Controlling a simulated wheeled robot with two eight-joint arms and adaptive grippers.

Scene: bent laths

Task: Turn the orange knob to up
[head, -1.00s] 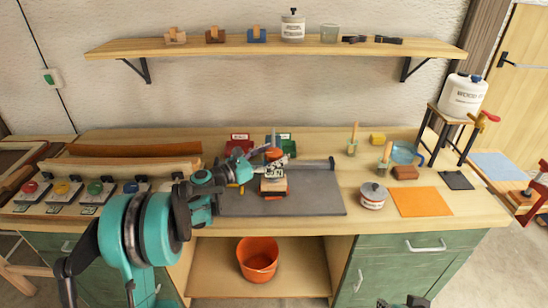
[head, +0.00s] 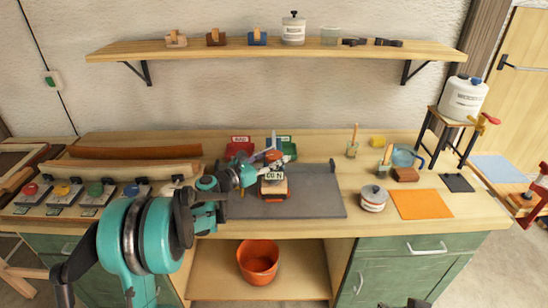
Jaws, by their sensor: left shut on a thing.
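A small orange and wooden device with a white label (head: 273,176) stands on the grey mat (head: 310,190) in the middle of the bench. The orange knob (head: 272,156) is at its top, largely covered by my gripper. My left gripper (head: 270,160) reaches in from the left and is shut on the knob. The knob's pointing direction is too small and covered to read. Only a dark bit of my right gripper (head: 418,303) shows at the bottom edge; its fingers cannot be made out.
Red (head: 239,147) and green (head: 285,146) bins stand behind the device. Several coloured push buttons line the bench's left. The grey mat's right part is clear. An orange bucket (head: 258,261) sits below.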

